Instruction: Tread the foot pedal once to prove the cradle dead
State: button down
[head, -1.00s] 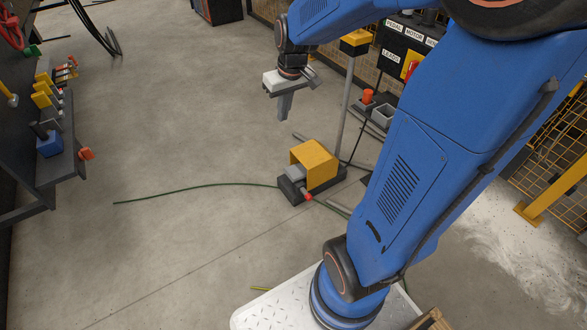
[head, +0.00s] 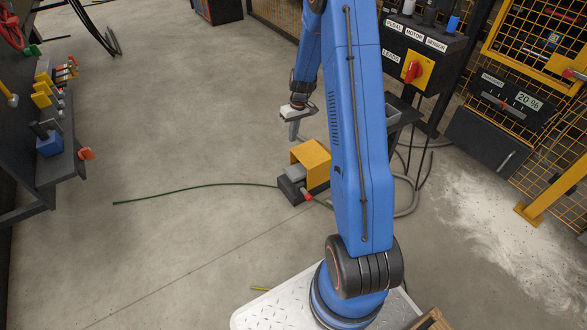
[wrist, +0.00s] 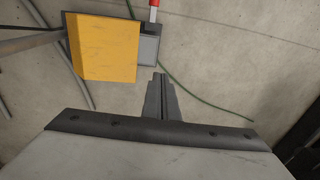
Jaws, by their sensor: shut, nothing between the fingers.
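The foot pedal stands on the concrete floor under a yellow guard hood (head: 311,158). Its grey tread plate (head: 296,174) shows at the hood's open front, with a red-tipped part (head: 308,197) at the base's near side. In the wrist view the yellow hood (wrist: 105,48) and the grey tread plate (wrist: 148,49) lie at upper left of centre. My gripper (head: 294,138) is shut and empty, pointing down, above and behind the pedal in the head view. In the wrist view its fingertips (wrist: 160,78) show just below the tread plate, apart from it as far as I can tell.
A control box with a red rotary switch (head: 411,71) and labels stands behind at right. A green cable (head: 200,187) runs over the floor to the pedal. A bench with tools (head: 50,145) is at left.

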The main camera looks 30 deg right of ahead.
send_over(291, 173)
jog(key=d, duration=0.4)
notch_tip(291, 173, down, 8)
jog(key=shift+a+f, duration=0.1)
jog(key=shift+a, duration=0.1)
jog(key=shift+f, duration=0.1)
jog(key=f, duration=0.4)
jog(key=a+f, duration=0.1)
jog(key=f, duration=0.4)
jog(key=a+f, duration=0.1)
jog(key=f, duration=0.3)
jog(key=shift+a+f, duration=0.1)
jog(key=shift+f, duration=0.2)
jog(key=shift+s, duration=0.1)
jog(key=shift+a+f+g+h, duration=0.15)
jog(key=shift+a+f+h, duration=0.1)
jog(key=shift+f, duration=0.3)
jog(key=shift+a+f+g+h, duration=0.15)
jog(key=shift+f+h, duration=0.1)
jog(key=shift+f, duration=0.25)
jog(key=shift+a+f, duration=0.15)
jog(key=shift+f, duration=0.5)
jog(key=shift+a+f, duration=0.15)
jog(key=shift+f, duration=0.5)
